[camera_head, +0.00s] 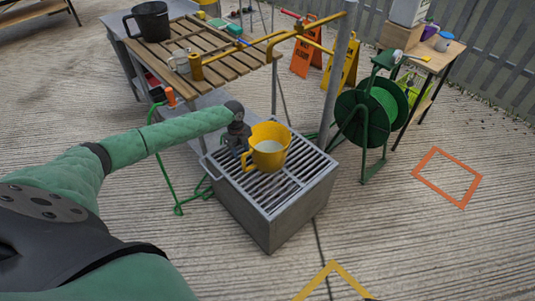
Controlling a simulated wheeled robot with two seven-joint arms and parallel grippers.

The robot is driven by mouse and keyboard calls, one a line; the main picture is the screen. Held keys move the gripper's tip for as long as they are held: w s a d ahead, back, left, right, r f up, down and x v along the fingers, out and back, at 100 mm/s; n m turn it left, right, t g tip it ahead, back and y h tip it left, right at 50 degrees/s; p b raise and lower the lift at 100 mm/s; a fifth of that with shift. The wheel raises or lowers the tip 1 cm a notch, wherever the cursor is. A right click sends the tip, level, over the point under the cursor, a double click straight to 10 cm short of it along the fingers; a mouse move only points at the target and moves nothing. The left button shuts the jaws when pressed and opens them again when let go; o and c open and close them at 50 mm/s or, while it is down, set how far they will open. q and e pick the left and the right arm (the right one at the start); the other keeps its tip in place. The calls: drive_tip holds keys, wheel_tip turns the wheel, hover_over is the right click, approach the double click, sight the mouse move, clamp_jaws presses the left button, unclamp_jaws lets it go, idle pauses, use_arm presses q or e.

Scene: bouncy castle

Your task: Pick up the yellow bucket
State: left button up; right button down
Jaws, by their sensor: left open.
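The yellow bucket (271,162) stands upright on the slatted top of a grey metal box (264,223). Its open top shows something pale inside, and a handle loop shows on its lower left side. My left arm reaches in from the left in a green sleeve. My left gripper (240,143) is dark and open, close to the left side of the bucket. I cannot tell whether its fingers touch the bucket, and part of the fingers is hard to make out. My right gripper is not in view.
A wooden slatted table (222,65) with a black bucket (151,21) stands behind. A grey post and yellow pipe (285,33) rise behind the box. A green hose reel (372,112) is to the right. An orange floor frame (463,202) lies on open concrete.

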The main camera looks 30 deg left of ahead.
sight(243, 160)
use_arm(q)
drive_tip(key=shift+f, duration=0.85)
drive_tip(key=f+p, duration=0.1)
drive_tip(key=f, duration=0.3)
drive_tip(key=shift+d+p, duration=0.35)
drive_tip(key=shift+d, duration=0.05)
drive_tip(key=shift+f, duration=0.35)
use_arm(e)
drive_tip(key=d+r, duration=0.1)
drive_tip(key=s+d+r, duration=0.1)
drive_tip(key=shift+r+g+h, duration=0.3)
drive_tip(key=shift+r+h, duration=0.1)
use_arm(q)
drive_tip(key=shift+c, duration=0.2)
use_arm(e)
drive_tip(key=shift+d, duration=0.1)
use_arm(q)
clamp_jaws()
